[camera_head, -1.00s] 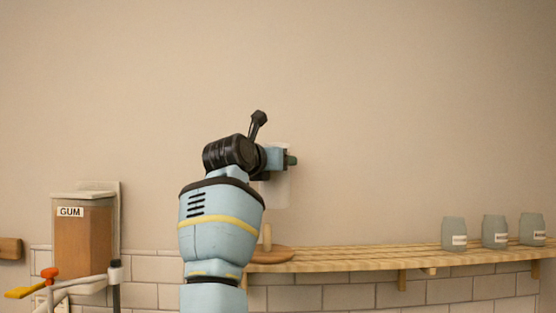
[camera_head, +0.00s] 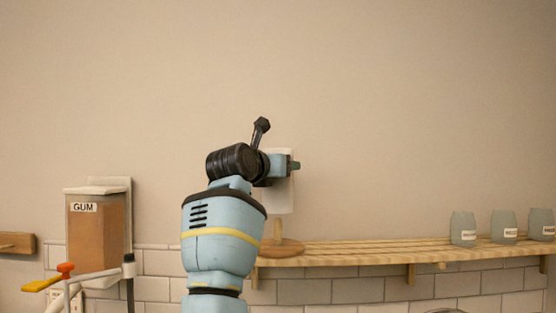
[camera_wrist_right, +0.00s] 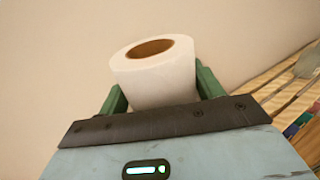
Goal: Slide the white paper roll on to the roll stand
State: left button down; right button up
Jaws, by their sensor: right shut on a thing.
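The white paper roll (camera_head: 281,197) is upright in my right gripper (camera_head: 289,165), which is shut on it. In the right wrist view the roll (camera_wrist_right: 155,80) stands between the two green fingers (camera_wrist_right: 158,92), its open brown core facing up. The roll stand (camera_head: 285,250) is a round wooden base with an upright peg (camera_head: 278,229), at the left end of the slatted shelf. The roll's lower end is just above the peg's visible part in the head view. I cannot tell whether the peg tip is inside the core. My left gripper is out of view.
The slatted wooden shelf (camera_head: 350,252) runs right along the wall, with several grey labelled jars (camera_head: 462,229) at its far end. Its middle is clear. A GUM dispenser (camera_head: 95,232) hangs at left. Orange and yellow handles (camera_head: 47,282) show at lower left.

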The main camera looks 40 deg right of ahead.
aim_at(278, 194)
jog(key=shift+f, duration=1.3)
jog(key=shift+f+b, duration=0.65)
jog(key=shift+f, duration=0.7)
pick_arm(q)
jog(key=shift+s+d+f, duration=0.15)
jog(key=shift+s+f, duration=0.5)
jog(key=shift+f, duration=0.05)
pick_arm(e)
jog(key=shift+f, duration=0.7)
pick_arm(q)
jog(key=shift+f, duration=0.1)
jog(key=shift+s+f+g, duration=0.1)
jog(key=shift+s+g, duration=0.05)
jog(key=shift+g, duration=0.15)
pick_arm(e)
jog(key=o, duration=1.1)
jog(key=shift+a, duration=0.1)
